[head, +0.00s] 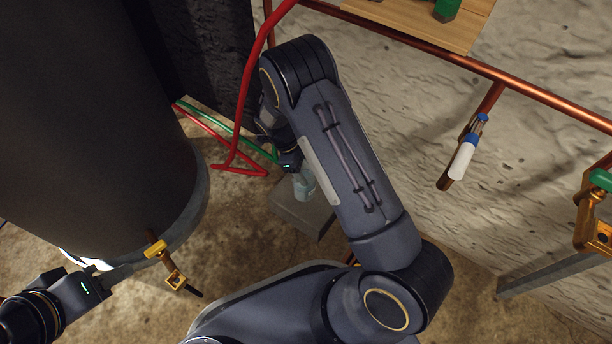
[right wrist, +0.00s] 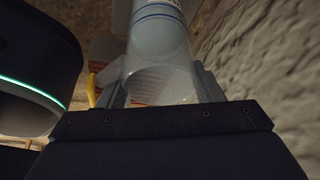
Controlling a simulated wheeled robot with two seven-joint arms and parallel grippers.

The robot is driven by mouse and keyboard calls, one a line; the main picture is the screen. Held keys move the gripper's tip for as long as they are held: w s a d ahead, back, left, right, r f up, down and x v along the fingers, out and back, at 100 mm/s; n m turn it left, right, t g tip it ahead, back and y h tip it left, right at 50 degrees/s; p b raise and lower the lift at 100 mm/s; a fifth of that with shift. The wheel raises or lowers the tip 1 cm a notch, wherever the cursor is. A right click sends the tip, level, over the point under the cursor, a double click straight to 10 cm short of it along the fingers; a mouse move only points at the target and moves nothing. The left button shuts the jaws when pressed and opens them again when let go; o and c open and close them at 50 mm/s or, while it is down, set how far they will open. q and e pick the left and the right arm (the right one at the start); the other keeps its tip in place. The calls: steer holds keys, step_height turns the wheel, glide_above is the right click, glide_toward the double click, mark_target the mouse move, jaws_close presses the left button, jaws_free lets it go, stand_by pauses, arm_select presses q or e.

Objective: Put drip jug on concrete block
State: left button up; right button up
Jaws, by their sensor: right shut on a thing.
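The drip jug (head: 304,184) is a small clear, pale-blue vessel, seen just below my right gripper (head: 291,166) in the head view. In the right wrist view the jug (right wrist: 160,50) is translucent with a blue band, and my right gripper (right wrist: 163,88) is shut on it. The grey concrete block (head: 296,216) is on the floor beneath the jug in the head view. I cannot tell whether the jug touches it. My forearm hides part of the block and gripper. My left gripper (head: 104,272) is at lower left, away from both; its jaws are unclear.
A large dark tank (head: 90,110) fills the left, with a brass valve (head: 160,250) at its foot. Red (head: 250,80) and green (head: 225,130) pipes run beside it. A copper pipe (head: 500,78) and a white-and-blue cylinder (head: 465,155) are along the rough wall (head: 440,130).

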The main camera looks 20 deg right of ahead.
mark_target(306, 173)
steer(key=shift+w+d+f, duration=0.15)
steer(key=shift+d+f, duration=0.05)
steer(key=shift+f, duration=0.15)
step_height(306, 173, down, 3)
steer(key=shift+d+f+b, duration=0.15)
steer(key=shift+f+b, duration=0.05)
steer(key=shift+b, duration=0.75)
steer(key=shift+w+r, duration=0.1)
steer(key=o, duration=1.6)
